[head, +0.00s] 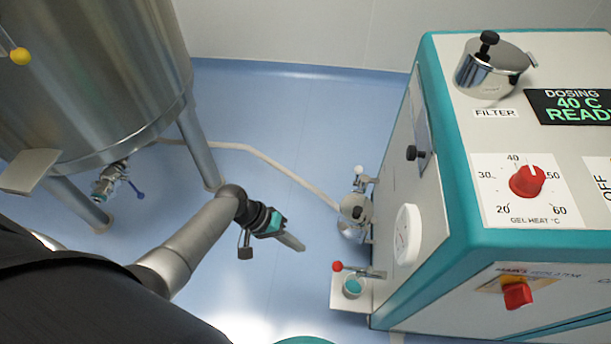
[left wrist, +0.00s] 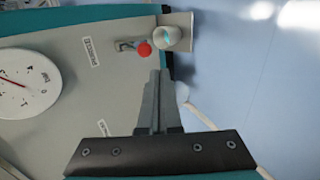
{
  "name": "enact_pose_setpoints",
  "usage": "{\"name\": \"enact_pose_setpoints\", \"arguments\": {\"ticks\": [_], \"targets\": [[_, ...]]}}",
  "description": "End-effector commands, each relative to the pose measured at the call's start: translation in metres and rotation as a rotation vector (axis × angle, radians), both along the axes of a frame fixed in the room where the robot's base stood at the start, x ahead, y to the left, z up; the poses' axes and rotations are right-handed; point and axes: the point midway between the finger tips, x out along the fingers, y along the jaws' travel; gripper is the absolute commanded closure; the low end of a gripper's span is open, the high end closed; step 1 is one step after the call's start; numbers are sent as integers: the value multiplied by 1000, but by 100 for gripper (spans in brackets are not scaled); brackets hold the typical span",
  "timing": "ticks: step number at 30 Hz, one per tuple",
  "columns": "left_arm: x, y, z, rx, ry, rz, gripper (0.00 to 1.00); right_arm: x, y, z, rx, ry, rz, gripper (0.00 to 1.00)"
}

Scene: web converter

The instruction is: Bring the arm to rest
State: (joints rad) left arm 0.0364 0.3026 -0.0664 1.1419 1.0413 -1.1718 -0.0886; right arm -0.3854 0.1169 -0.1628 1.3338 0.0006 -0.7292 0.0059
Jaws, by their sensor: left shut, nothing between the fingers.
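My left arm reaches in from the lower left of the head view. Its gripper (head: 292,243) is in the free space between the steel tank (head: 90,70) and the dosing machine (head: 405,240), above the blue floor. In the left wrist view its fingers (left wrist: 156,75) are shut together with nothing between them. They point toward the machine's side, where a lever with a red knob (left wrist: 144,49) and a small cup (left wrist: 172,38) show. The fingers look apart from both. My right gripper is not in view.
A red-knobbed lever (head: 338,267) and a small shelf (head: 340,298) with a cup jut from the machine's side. Valve fittings (head: 355,208) and a round gauge (head: 406,235) sit above. A pale hose (head: 280,168) runs to the tank. Open floor (head: 270,120) lies between.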

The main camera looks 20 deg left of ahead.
Motion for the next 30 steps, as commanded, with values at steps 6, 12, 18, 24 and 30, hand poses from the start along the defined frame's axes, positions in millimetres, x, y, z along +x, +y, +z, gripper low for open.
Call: {"name": "enact_pose_setpoints", "arguments": {"ticks": [6, 12, 18, 24, 30], "targets": [[-1, 0, -1, 4, 2, 1, 100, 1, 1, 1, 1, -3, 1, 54], [-33, 20, -41, 161, 31, 27, 100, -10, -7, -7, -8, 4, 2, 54], [-114, 61, -101, 491, 21, -34, 100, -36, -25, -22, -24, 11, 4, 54], [-187, 76, -123, 697, -76, -222, 100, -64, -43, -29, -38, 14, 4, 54], [-224, 69, -127, 746, -164, -361, 100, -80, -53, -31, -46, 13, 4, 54]]}}
